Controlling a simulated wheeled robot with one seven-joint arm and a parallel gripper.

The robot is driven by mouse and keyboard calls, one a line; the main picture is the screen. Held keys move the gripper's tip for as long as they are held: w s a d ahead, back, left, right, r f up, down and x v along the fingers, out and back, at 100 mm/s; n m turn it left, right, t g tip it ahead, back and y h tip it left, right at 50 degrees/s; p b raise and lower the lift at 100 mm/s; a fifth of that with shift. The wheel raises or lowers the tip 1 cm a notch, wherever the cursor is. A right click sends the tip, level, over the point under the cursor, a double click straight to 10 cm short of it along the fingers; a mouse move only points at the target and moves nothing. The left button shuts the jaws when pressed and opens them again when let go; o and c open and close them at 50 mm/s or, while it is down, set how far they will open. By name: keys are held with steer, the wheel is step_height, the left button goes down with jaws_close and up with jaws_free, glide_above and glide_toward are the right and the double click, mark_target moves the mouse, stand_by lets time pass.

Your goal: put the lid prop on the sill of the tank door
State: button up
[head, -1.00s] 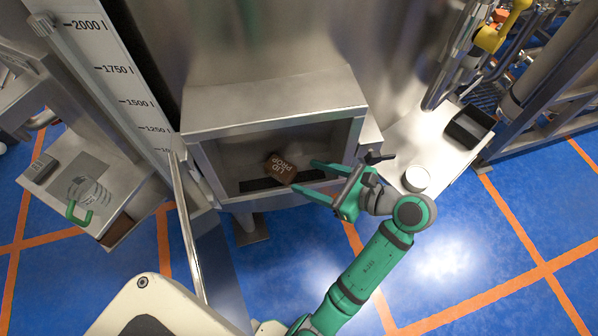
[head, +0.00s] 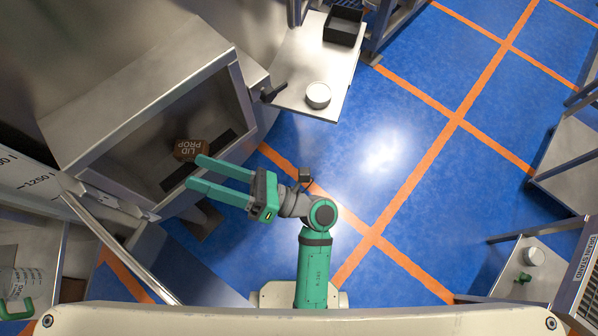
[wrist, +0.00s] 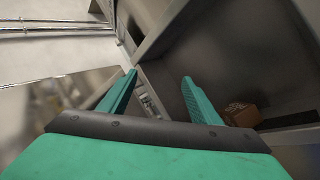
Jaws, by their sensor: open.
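The lid prop (head: 190,150) is a small brown block with pale "LID PROP" lettering. It rests inside the open box-like tank doorway (head: 238,88), next to a dark strip (head: 228,136) along the front of its floor. My gripper (head: 195,172) is open and empty at the doorway's front, its two green fingers pointing in. In the head view the upper fingertip appears just below the prop. In the wrist view (wrist: 160,77) the prop (wrist: 241,115) lies to the right, outside both fingers. The fingers hide part of the strip.
A dark handle (head: 272,93) juts out beside the doorway. A metal rail runs at lower left. Blue floor to the right is open.

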steer(key=s+d+f+m+t+h, duration=0.1)
steer(key=d+m+t+h, duration=0.6)
steer(key=m, duration=0.8)
steer(key=s+d+f+m+t+h, duration=0.1)
steer(key=d+f+m+t+h, duration=0.1)
steer(key=d+m+t+h, duration=0.9)
steer(key=s+f+m+g+h, duration=0.4)
steer(key=s+f+m+g, duration=0.4)
steer(key=f+m, duration=0.5)
steer(key=s+m, duration=0.1)
steer(key=m, duration=0.2)
steer(key=shift+m, duration=0.4)
